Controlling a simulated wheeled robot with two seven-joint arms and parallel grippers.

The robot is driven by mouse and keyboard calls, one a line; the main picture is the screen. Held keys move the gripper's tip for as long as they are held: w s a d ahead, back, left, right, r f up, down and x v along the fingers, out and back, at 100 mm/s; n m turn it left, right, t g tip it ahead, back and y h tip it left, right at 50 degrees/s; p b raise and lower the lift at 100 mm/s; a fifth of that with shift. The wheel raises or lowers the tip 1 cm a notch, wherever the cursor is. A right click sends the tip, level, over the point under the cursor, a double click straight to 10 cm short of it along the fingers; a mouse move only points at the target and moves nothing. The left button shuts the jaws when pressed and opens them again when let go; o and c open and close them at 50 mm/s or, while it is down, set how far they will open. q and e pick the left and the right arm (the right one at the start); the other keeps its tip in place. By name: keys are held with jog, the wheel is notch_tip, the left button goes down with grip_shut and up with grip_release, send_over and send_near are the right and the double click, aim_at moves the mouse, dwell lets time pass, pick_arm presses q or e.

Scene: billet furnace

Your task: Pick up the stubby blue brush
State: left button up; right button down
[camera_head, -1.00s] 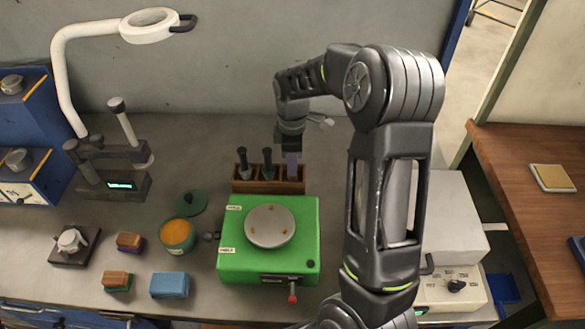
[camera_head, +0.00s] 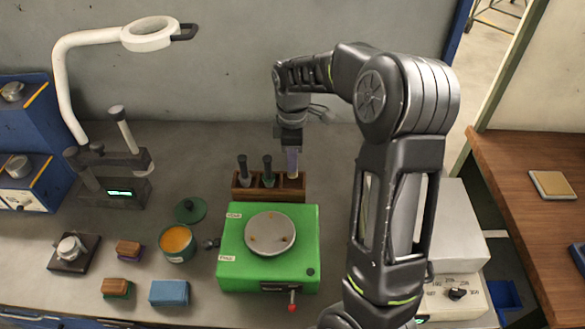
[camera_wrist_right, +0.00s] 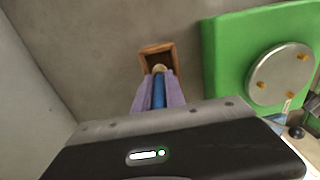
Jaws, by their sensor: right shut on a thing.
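My right gripper (camera_head: 292,163) is shut on the blue brush (camera_wrist_right: 158,92). In the right wrist view, the blue handle lies between the two purple fingers (camera_wrist_right: 158,93), and a pale tip shows beyond them. The brush points down at the right-hand slot of the wooden rack (camera_head: 242,194), which also shows in the right wrist view (camera_wrist_right: 143,60). In the head view the fingers hide most of the brush, and I cannot tell whether its tip is clear of the slot. My left gripper is not in view.
Two dark-handled brushes (camera_head: 243,169) (camera_head: 268,170) stand in the rack's other slots. A green machine with a round plate (camera_head: 268,233) sits in front. A magnifier lamp (camera_head: 150,34), an open green tin (camera_head: 176,243) and small blocks are on the left.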

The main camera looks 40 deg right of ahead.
notch_tip(320, 180, up, 6)
jog(key=shift+f, duration=0.1)
jog(key=shift+s+f, duration=0.1)
dwell(1.1)
